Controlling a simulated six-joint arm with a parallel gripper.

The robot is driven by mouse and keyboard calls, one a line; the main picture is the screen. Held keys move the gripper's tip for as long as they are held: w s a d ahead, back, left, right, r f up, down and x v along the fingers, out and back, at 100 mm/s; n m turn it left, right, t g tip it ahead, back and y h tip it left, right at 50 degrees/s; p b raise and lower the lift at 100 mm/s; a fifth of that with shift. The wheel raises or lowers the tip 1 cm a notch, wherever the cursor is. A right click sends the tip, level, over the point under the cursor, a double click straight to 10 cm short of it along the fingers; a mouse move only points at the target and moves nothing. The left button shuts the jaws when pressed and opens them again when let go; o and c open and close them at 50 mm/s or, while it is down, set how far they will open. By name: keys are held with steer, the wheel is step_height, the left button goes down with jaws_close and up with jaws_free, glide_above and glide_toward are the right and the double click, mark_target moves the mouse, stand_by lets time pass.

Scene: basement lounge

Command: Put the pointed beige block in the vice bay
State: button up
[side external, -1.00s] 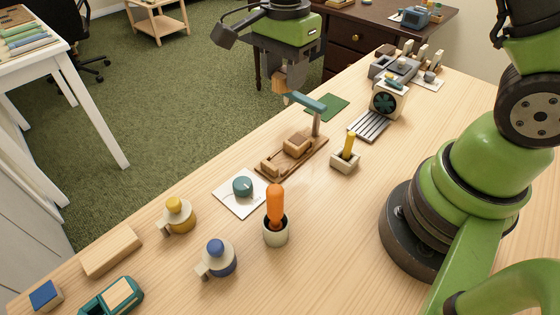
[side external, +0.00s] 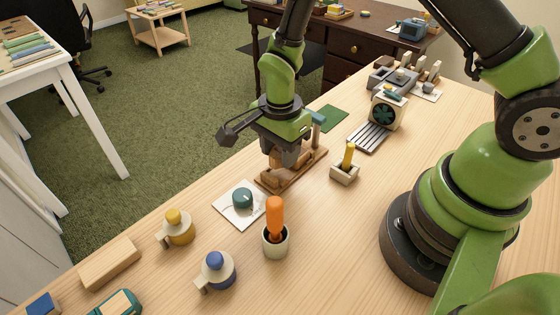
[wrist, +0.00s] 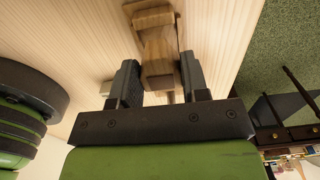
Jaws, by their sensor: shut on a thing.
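My gripper (side external: 284,157) is low over the wooden vice fixture (side external: 314,157), its jaws pointing down. The wrist view shows a brown-beige wooden block (wrist: 158,58) between the two fingers, and my gripper (wrist: 159,72) is shut on it. I take this for the pointed beige block; its tip is hidden. Another wooden piece (wrist: 152,17) of the fixture shows just beyond it. The fixture has a long base and an upright post with a teal arm (side external: 318,116), close to my gripper. Whether the block touches the bay floor cannot be told.
A white card with a teal knob (side external: 243,198) lies in front of the fixture. An orange-handled tool in a cup (side external: 275,228) and a yellow peg in a block (side external: 346,163) stand nearby. A fan unit (side external: 388,109) is further back.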

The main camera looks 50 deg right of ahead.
steer(key=shift+f, duration=1.65)
steer(key=shift+f, duration=0.1)
steer(key=o, duration=0.9)
